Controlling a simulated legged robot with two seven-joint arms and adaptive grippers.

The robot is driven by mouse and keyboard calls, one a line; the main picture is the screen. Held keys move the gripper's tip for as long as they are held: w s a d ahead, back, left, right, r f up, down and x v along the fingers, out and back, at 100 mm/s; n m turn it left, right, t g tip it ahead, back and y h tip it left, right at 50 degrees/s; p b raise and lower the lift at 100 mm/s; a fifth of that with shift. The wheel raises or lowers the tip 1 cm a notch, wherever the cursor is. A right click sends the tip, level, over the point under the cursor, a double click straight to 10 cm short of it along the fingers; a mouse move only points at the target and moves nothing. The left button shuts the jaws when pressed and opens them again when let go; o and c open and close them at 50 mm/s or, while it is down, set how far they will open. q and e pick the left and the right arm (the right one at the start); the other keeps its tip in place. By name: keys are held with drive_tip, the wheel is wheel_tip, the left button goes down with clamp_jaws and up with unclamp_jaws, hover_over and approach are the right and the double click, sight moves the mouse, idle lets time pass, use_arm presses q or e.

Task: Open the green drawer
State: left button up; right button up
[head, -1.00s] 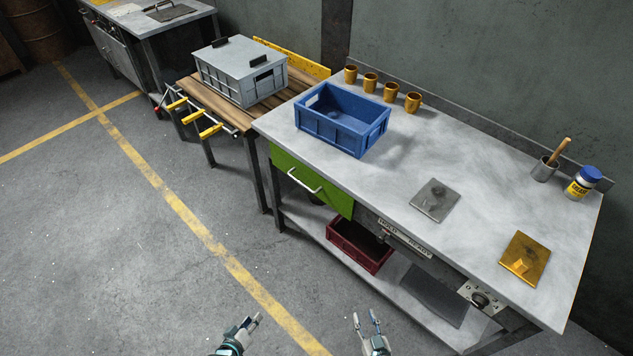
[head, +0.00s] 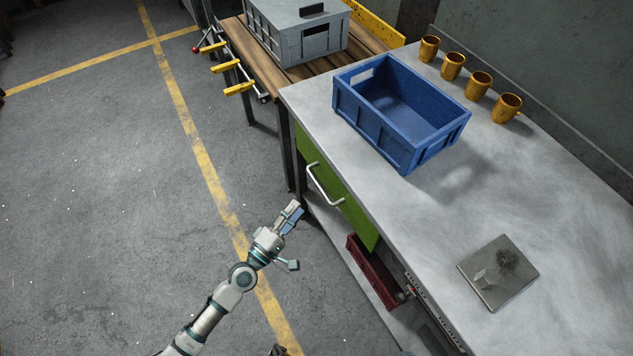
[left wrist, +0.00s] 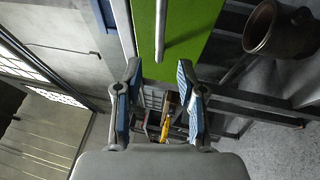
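The green drawer (head: 357,217) is under the left end of the workbench. Its front looks flush with the bench, so it appears shut. Its pale bar handle (head: 325,187) runs along the front. My left gripper (head: 293,215) is left of and a little below the handle in the head view, apart from it. In the left wrist view the fingers of my left gripper (left wrist: 159,78) are spread and empty. There the handle (left wrist: 161,30) lines up with the gap between them, against the green front (left wrist: 195,30). A dark tip at the head view's bottom edge may be my right gripper.
A blue crate (head: 365,118), several yellow mugs (head: 479,84) and a metal plate (head: 499,272) are on the bench. A red crate (head: 372,272) sits below. A brown pot (left wrist: 270,30) shows in the left wrist view. The floor left of the bench is clear.

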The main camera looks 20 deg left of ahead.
sight(318, 182)
use_arm(q)
drive_tip(key=x, duration=1)
drive_tip(key=shift+w+f+p, duration=0.15)
drive_tip(key=shift+w+p, duration=0.15)
drive_tip(key=shift+p, duration=0.1)
drive_tip(key=shift+d, duration=0.1)
clamp_jaws()
